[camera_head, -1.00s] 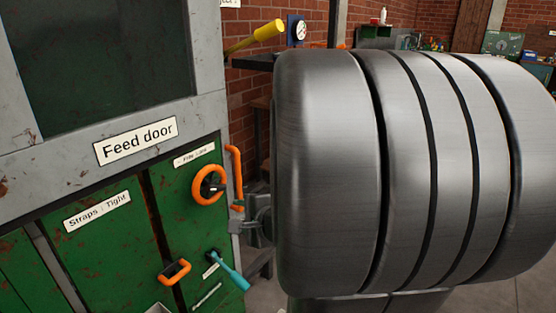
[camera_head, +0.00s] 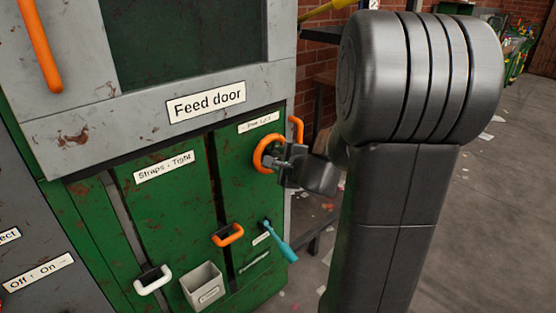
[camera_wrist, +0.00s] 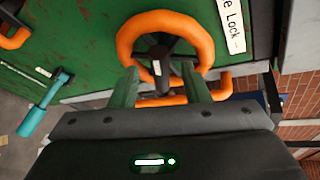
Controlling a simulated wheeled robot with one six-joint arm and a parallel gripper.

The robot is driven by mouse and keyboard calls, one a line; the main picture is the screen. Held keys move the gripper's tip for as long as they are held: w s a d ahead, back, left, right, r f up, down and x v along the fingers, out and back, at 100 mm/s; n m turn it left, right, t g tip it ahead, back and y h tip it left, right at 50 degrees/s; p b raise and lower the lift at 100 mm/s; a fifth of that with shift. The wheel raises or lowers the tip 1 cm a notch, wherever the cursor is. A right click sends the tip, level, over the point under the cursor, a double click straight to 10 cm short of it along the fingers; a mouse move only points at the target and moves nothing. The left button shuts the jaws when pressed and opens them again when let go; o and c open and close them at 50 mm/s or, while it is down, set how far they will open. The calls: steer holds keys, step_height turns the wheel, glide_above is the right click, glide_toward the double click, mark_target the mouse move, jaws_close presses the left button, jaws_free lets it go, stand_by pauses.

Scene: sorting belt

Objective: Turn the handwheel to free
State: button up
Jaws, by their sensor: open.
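The orange handwheel (camera_head: 257,155) is on the green panel under a label (camera_head: 259,122) that seems to read "Free / Lock". In the wrist view the handwheel rim (camera_wrist: 126,38) is close ahead, with a dark hub and spokes inside it. My gripper (camera_head: 281,161) is at the handwheel and hides part of its right side. In the wrist view my gripper (camera_wrist: 160,80) is open, its two fingers apart on either side of the hub area, near the lower rim. I cannot tell whether the fingers touch the wheel.
An orange handle (camera_head: 229,236), a teal lever (camera_head: 278,240), a white handle (camera_head: 153,280) and a small grey bin (camera_head: 204,288) are lower on the panel. An orange bar (camera_head: 297,128) stands just right of the wheel. Open floor lies to the right.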

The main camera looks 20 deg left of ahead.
mark_target(268, 152)
steer(key=shift+x, duration=1.1)
